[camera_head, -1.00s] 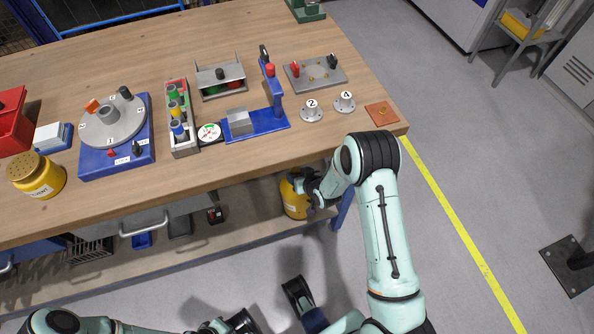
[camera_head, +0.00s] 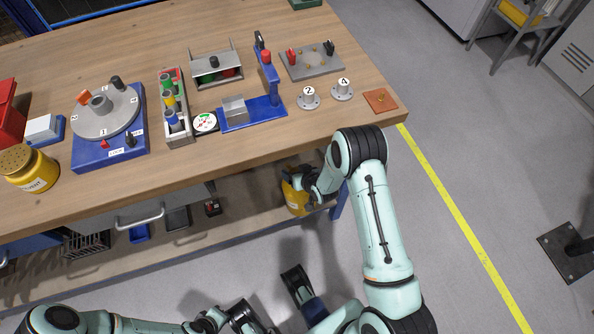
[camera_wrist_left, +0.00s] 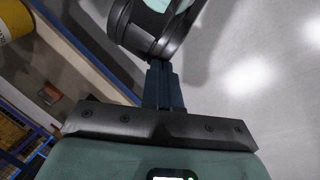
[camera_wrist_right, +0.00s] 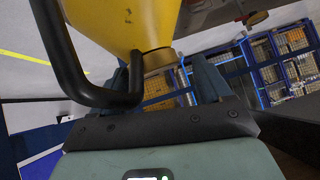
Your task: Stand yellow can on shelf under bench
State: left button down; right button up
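A yellow can (camera_head: 294,198) is under the bench's front edge, at the shelf's right end near the blue leg. Whether its base rests fully on the shelf is hard to tell. My right gripper (camera_head: 311,190) is right beside it. In the right wrist view, the can (camera_wrist_right: 125,22) and its black handle (camera_wrist_right: 70,62) are close in front of my right gripper (camera_wrist_right: 172,78), whose fingers stand apart; no clear grip shows. The shelf (camera_head: 250,219) runs under the bench (camera_head: 130,197). My left gripper (camera_wrist_left: 163,85) is shut and empty, low in front of the shelf.
Another yellow container (camera_head: 30,170) stands on the bench top at left. Bins (camera_head: 140,232) and a small dark object (camera_head: 212,208) are on the shelf left of the can. The blue bench leg (camera_head: 339,203) is close on the right. Floor in front is clear.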

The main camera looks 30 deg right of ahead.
jog(key=shift+r, duration=0.15)
jog(key=shift+s+r, duration=0.25)
jog(key=shift+s, duration=0.05)
pick_arm(q)
jog(key=shift+g+h, duration=0.3)
jog(key=shift+g, duration=0.3)
jog(key=s+r+p, duration=0.1)
jog(key=s+d+r, duration=0.1)
jog(key=s+r+p, duration=0.1)
jog(key=s, duration=0.1)
jog(key=shift+d+r+p, duration=0.1)
jog(key=shift+d+p, duration=0.2)
jog(key=shift+d, duration=0.1)
pick_arm(e)
jog(key=v, duration=1.1)
jog(key=shift+s+a, duration=0.1)
